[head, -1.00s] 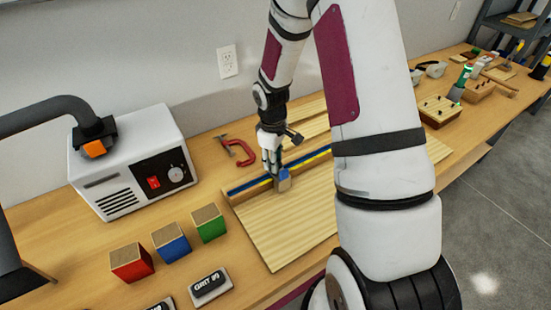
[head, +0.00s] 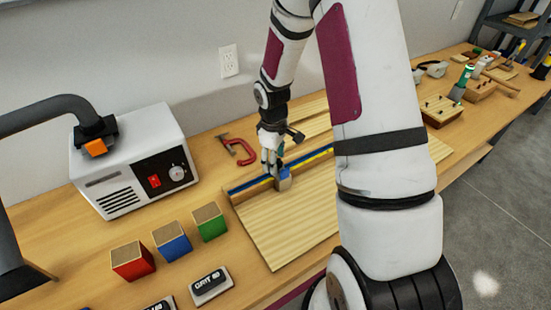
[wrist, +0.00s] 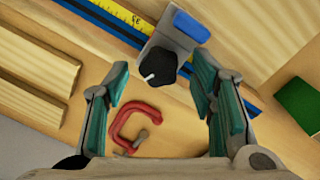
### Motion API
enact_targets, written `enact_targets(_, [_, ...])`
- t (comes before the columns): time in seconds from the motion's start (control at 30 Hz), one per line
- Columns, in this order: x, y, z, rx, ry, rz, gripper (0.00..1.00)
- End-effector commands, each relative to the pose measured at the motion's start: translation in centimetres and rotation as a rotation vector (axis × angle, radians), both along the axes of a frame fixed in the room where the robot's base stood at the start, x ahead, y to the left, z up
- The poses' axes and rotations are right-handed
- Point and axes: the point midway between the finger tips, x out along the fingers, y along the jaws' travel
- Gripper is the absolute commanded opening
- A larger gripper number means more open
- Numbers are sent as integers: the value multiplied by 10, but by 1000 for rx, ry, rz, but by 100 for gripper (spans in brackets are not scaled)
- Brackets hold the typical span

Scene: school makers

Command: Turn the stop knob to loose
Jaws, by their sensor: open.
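The stop knob (wrist: 158,68) is black with a white pointer line, mounted on a grey stop block with a blue part (wrist: 190,25). The block sits on the fence with a blue rail and yellow tape measure (wrist: 132,17). In the head view the stop block (head: 284,179) is on the fence just below my gripper (head: 272,163). In the wrist view my gripper (wrist: 160,95) is open, its teal-padded fingers on either side of the knob and apart from it. The knob's pointer aims to the lower left in the wrist view. Any loose or tight markings cannot be read.
A red clamp (wrist: 134,124) lies behind the fence, also seen in the head view (head: 240,151). A wooden board (head: 285,228) lies before the fence.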

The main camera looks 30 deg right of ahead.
Motion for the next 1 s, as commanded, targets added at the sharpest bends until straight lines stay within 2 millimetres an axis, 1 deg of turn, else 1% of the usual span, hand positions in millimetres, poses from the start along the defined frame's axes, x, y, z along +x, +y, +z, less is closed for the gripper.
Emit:
enact_targets(0.17, [1,1,20,-1,-4,-1,51])
enact_targets(0.4, [-1,3,69,-2,-6,-1,51])
enact_targets(0.6, [-3,6,102,-2,-3,-1,51])
enact_targets(0.7, [-4,6,112,-1,-2,0,51])
enact_targets(0.8, [-4,7,117,0,-1,0,51])
enact_targets(1.0, [-4,7,118,0,0,0,51])
